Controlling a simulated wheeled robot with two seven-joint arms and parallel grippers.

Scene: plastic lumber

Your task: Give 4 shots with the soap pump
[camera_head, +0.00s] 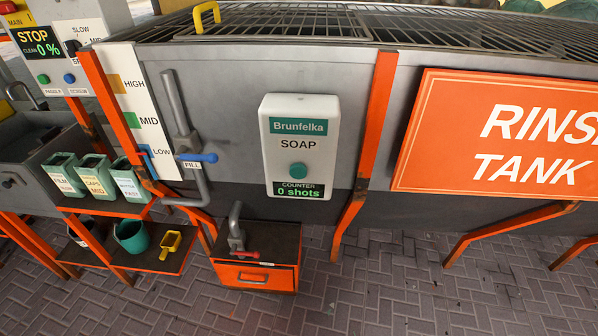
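The soap pump (298,146) is a white box on the grey tank wall, labelled "Brunfelka SOAP". A round green button (298,170) sits in its middle. Its counter display (299,190) reads "0 shots" in green. Neither of my grippers shows in the head view.
A blue "FILL" lever (198,158) and pipe are left of the pump. An orange-fronted cabinet (255,275) with a red-handled tap (240,250) stands below it. Labelled green bins (95,176) are at the left, an orange "RINSE TANK" sign (500,135) at the right. The brick floor is clear at lower right.

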